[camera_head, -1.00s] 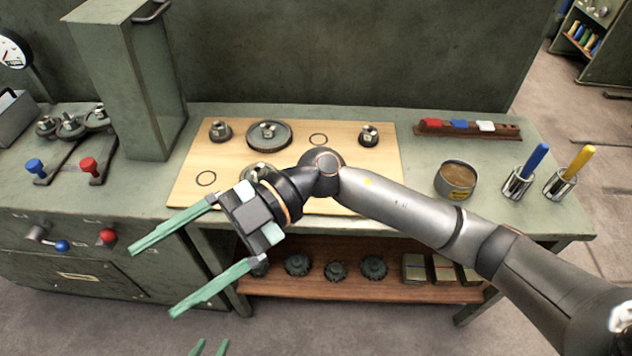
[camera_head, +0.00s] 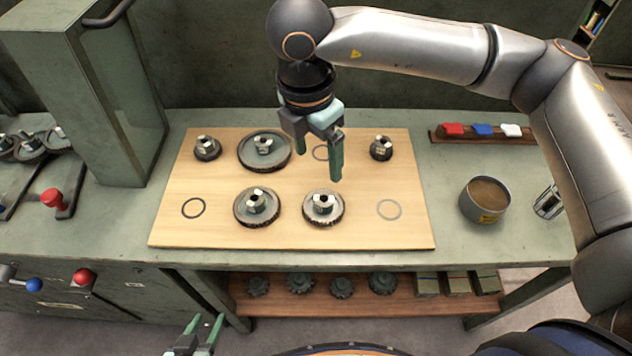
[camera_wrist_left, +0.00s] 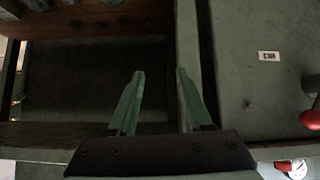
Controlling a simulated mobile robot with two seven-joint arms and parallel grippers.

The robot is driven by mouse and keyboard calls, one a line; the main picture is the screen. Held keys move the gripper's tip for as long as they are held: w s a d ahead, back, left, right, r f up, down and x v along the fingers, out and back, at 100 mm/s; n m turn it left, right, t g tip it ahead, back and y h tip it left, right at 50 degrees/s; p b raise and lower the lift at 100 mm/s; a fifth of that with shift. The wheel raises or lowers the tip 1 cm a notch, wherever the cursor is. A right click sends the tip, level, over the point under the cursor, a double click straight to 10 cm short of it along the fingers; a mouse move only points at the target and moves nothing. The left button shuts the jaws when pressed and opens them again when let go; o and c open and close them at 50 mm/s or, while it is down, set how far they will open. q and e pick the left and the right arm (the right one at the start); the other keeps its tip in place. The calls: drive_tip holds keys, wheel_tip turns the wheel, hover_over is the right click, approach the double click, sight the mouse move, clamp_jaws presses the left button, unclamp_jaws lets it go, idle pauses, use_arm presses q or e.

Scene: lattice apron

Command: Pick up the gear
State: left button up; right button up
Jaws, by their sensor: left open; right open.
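Several gears with metal hubs sit on the wooden board: a large one (camera_head: 250,162) at the back, two at the front, front-left (camera_head: 244,213) and front-middle (camera_head: 316,216), and small ones back-left (camera_head: 207,153) and back-right (camera_head: 381,154). Which one is meant is unclear. My right gripper (camera_head: 322,163) is open and empty, pointing down above the board, behind the front-middle gear. My left gripper (camera_head: 204,326) is open and empty, low in front of the bench; its spread fingers also show in the left wrist view (camera_wrist_left: 158,88), with no gear between them.
The wooden board (camera_head: 290,236) has outlined empty circles. More dark gears (camera_head: 300,284) and small boxes (camera_head: 457,284) lie on the lower shelf (camera_head: 320,305). A round tin (camera_head: 485,205) stands right of the board. A tall green cabinet (camera_head: 105,90) blocks the left.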

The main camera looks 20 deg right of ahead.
hover_over(323, 194)
drive_tip(key=s, duration=0.1)
wheel_tip(323, 194, down, 6)
drive_tip(key=shift+a+f+p, duration=0.15)
drive_tip(key=shift+f+p, duration=0.35)
drive_tip(key=shift+f, duration=2.6)
use_arm(q)
drive_tip(key=shift+s+a, duration=0.4)
drive_tip(key=shift+s, duration=0.15)
drive_tip(key=shift+d, duration=0.1)
use_arm(e)
clamp_jaws()
drive_tip(key=shift+r, duration=0.1)
